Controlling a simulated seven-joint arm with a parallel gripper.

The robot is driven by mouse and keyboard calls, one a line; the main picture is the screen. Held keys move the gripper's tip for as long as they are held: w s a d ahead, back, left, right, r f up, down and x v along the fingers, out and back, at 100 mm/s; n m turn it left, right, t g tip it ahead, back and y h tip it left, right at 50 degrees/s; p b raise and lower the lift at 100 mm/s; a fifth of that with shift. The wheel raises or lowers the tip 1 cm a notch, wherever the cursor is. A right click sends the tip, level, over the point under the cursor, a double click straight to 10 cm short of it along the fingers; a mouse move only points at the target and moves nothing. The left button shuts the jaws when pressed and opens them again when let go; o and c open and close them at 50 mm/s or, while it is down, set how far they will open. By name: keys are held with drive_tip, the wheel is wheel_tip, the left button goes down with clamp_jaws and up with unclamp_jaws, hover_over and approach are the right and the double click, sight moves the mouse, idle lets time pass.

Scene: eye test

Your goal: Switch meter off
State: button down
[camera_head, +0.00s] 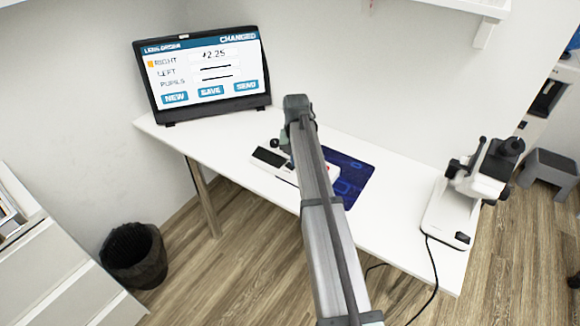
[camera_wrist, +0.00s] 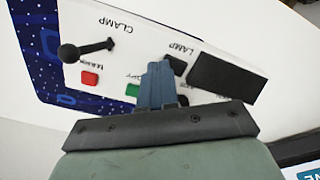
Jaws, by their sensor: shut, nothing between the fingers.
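A white panel with a dark rectangular display, which looks like the meter, lies on the table in the head view (camera_head: 287,176), partly hidden by my arm. In the wrist view it appears upside down. There I see its dark display (camera_wrist: 227,77), a black switch (camera_wrist: 175,64) by the word LAMP, a black ball-ended lever (camera_wrist: 88,49) by the word CLAMP, a red button (camera_wrist: 90,79) and a green button (camera_wrist: 132,91). My gripper (camera_wrist: 158,67) is shut and empty, its tips over the panel right beside the LAMP switch. I cannot tell whether they touch it.
A laptop-like screen (camera_head: 205,73) at the back left reads CHANGED, with RIGHT +2.25. A white microscope-like instrument (camera_head: 455,212) with a cable stands at the right table end. The white table (camera_head: 400,215) is clear between mat and instrument.

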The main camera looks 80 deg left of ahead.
drive_tip(key=shift+r, duration=2.8)
